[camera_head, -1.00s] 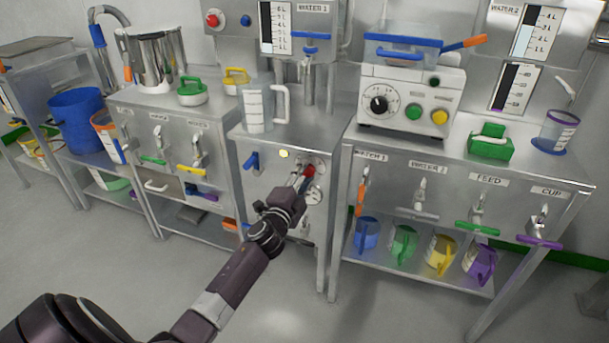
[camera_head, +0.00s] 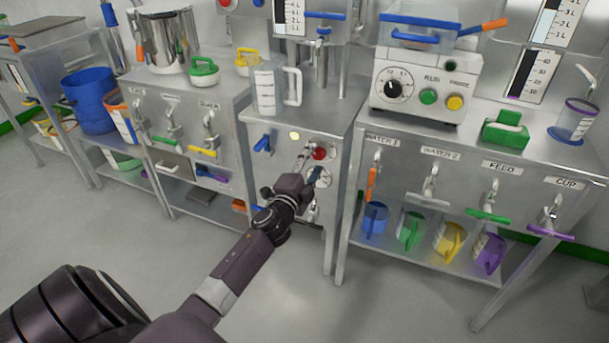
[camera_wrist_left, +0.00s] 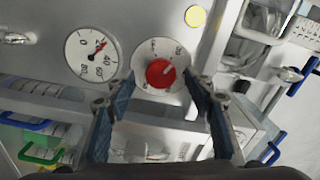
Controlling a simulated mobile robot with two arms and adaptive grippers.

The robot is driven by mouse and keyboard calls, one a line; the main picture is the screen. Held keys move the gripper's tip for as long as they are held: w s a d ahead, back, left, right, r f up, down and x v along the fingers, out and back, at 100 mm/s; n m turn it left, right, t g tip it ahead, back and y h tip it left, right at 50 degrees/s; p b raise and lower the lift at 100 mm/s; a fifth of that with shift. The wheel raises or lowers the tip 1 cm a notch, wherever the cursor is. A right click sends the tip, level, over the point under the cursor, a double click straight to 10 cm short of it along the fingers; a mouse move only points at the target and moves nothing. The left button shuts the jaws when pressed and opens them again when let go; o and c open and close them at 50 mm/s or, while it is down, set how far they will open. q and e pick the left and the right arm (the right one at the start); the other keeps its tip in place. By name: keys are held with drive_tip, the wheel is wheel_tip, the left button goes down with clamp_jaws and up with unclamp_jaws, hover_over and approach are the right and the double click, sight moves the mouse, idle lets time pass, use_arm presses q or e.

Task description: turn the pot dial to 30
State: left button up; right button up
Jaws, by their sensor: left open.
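The pot dial is a red round knob (camera_head: 319,154) on a pale scale plate, on the front of the middle steel cabinet. In the left wrist view the red knob (camera_wrist_left: 160,73) sits near the centre, its white pointer toward the upper right. A round gauge (camera_wrist_left: 91,55) with a red needle is beside it. My left gripper (camera_head: 311,166) is in front of the cabinet, close to the knob. In the wrist view its two blue-padded fingers (camera_wrist_left: 160,93) are spread apart with nothing between the pads; the knob is ahead of them. I cannot tell any contact. My right gripper is out of view.
A yellow button (camera_head: 294,136) and a blue-handled valve (camera_head: 263,144) are on the same panel. A clear jug (camera_head: 268,88) stands on top. Benches with valves flank the cabinet; coloured jugs sit on the right bench's lower shelf. Floor in front is clear.

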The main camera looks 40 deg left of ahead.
use_arm(q)
drive_tip(key=v, duration=1)
drive_tip(key=shift+s, duration=0.15)
drive_tip(key=shift+d, duration=0.1)
